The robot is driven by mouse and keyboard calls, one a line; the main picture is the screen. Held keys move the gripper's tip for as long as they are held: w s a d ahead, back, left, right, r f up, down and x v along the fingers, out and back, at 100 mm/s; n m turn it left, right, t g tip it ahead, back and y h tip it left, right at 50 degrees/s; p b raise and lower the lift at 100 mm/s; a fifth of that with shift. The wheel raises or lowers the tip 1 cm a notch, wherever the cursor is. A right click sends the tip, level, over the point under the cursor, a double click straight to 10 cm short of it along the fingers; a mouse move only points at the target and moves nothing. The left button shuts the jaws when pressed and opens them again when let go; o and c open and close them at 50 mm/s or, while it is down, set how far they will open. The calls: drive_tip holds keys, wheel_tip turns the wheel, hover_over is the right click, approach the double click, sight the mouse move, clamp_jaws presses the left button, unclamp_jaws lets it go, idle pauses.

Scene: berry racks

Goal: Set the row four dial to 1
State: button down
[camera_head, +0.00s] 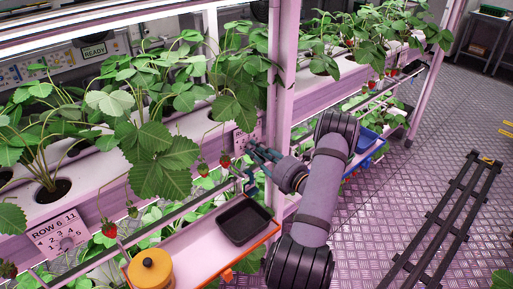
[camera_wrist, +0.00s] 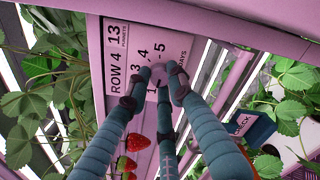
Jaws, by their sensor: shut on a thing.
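The row four label plate (camera_wrist: 120,60) is pink-white, reads "ROW 4" and "13", and has numbers up to 5 around its dial. The dial (camera_wrist: 158,73) is a small pale purple knob in the middle of the wrist view. My gripper (camera_wrist: 156,88) has its blue-grey fingers closed around the knob, hiding much of it. The dial's pointer is hidden, so I cannot tell its setting. In the head view, the plate (camera_head: 245,139) shows in part beside the upright post, and my gripper (camera_head: 250,160) is at it.
Strawberries (camera_wrist: 138,142) hang beside the fingers. A blue box (camera_wrist: 243,128) labelled "CHECK" is at right. Below the rack are a black tray (camera_head: 244,222) and a yellow-orange round container (camera_head: 150,270). A "ROW 6" plate (camera_head: 58,232) is at left. The pink post (camera_head: 284,80) stands close to my arm.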

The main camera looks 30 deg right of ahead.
drive_tip(key=shift+m, duration=0.3)
drive_tip(key=c, duration=1.6)
unclamp_jaws()
drive_tip(key=shift+c, duration=0.2)
drive_tip(key=shift+o, duration=0.5)
drive_tip(key=v, duration=1.2)
